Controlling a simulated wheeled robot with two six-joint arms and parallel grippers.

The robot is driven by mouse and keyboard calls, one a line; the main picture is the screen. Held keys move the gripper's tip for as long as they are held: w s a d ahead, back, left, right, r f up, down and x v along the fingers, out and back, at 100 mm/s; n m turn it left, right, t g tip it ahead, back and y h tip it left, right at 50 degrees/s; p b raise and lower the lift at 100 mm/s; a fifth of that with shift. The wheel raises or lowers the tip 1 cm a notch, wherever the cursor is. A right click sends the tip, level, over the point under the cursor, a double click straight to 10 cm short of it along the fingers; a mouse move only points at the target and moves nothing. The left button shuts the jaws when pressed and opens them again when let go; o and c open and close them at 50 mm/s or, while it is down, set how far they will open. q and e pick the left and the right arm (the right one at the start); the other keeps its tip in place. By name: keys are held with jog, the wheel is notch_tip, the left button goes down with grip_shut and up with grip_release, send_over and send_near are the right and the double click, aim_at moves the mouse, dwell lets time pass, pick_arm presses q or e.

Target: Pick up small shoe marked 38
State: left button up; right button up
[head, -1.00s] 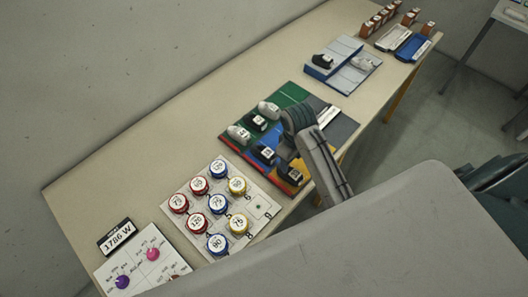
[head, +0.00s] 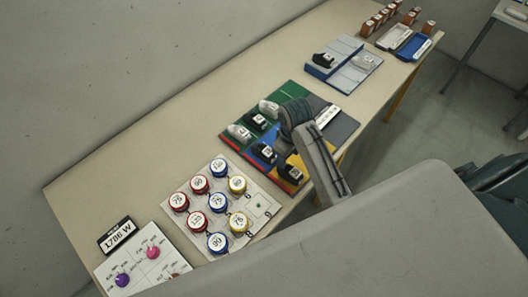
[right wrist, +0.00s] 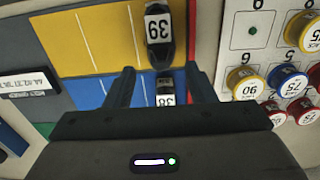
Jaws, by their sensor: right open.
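The small black shoe marked 38 (right wrist: 165,88) shows in the right wrist view on the blue strip, its label partly cut off by my gripper body. In the head view it seems to be the black shoe (head: 264,152) on the blue strip. My right gripper (right wrist: 160,78) is open, with one finger on each side of the shoe in the picture; I cannot tell how far above it they are. In the head view my right arm hides the fingertips. A black shoe marked 39 (right wrist: 158,28) lies on the yellow strip (right wrist: 100,40). My left gripper is not in view.
Two white shoes (head: 240,132) and another black shoe (head: 257,121) stand on the same coloured board. A panel with red, blue and yellow round knobs (head: 217,203) is close by. A blue-grey stepped stand (head: 345,65) holds two more shoes farther along the table.

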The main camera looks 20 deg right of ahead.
notch_tip(320, 180, up, 2)
send_over(266, 150)
jog(key=shift+w+d+b, duration=0.15)
jog(key=shift+d+b, duration=0.05)
jog(key=shift+b, duration=0.25)
jog(key=shift+w+a+f, duration=0.1)
jog(key=shift+w+f, duration=0.1)
jog(key=shift+f, duration=0.15)
jog(key=f, duration=0.4)
jog(key=shift+s+p, duration=0.25)
jog(key=shift+p, duration=0.1)
jog(key=shift+f+p, duration=0.55)
jog(key=shift+f, duration=0.1)
notch_tip(266, 150, down, 4)
jog(key=shift+a+r+p, duration=0.1)
jog(key=shift+r+p, duration=0.15)
jog(key=shift+p, duration=0.55)
jog(key=shift+f, duration=0.5)
jog(key=shift+c, duration=0.2)
jog(key=c, duration=0.7)
